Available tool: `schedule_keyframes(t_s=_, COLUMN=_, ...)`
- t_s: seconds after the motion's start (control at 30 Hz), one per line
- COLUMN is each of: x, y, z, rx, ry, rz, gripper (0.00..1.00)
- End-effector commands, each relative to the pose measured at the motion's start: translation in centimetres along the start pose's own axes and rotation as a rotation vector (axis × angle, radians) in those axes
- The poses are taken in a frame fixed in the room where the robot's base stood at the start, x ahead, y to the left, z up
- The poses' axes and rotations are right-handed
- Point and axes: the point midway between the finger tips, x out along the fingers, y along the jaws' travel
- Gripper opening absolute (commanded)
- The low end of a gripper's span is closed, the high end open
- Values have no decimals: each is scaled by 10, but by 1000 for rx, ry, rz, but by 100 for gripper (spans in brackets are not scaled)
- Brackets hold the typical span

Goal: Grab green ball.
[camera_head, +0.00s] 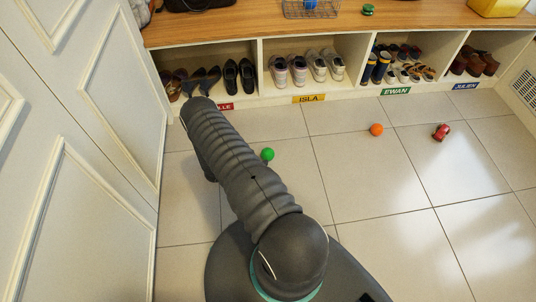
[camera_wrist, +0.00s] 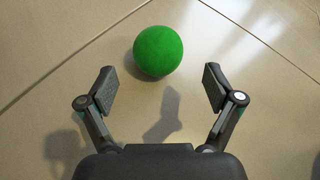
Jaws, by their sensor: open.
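The green ball (camera_head: 267,154) lies on the tiled floor, just right of my arm in the head view. In the wrist view the green ball (camera_wrist: 158,51) is near the top middle, beyond my gripper (camera_wrist: 159,88). My gripper is open and empty, with one finger to each side and the ball centred slightly left between them, ahead of the fingertips. In the head view my gripper is mostly hidden behind my arm.
A shoe cubby bench (camera_head: 250,30) runs along the back. White panelled doors (camera_head: 100,100) stand at the left. The floor around the green ball is clear.

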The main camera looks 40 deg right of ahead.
Motion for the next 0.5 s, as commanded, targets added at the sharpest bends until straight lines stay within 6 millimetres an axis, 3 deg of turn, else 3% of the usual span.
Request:
schedule_keyframes(t_s=0.3, x=42, y=1, z=2, rx=2, ry=1, rz=-4, gripper=91)
schedule_keyframes(t_s=0.5, x=49, y=1, z=2, rx=0, ry=0, rz=-1, gripper=91)
